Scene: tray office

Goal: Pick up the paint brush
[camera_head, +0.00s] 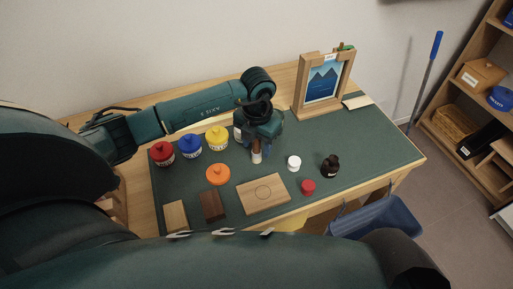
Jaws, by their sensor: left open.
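My left gripper (257,142) reaches in from the left and points down over the green desk mat (334,196). Its jaws are open. A small upright thing with a brown upper part and a pale lower end (257,157) shows at the fingertips; it may be the paint brush, but the gripper hides much of it. I cannot tell whether the fingers touch it. My right gripper is not in view.
Red (162,153), blue (189,145) and yellow (217,138) pots stand left of the gripper. An orange-lidded pot (218,174), wooden board (264,194), white pot (294,163), red pot (308,187) and dark bottle (330,166) are nearer. A framed picture (324,82) stands behind.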

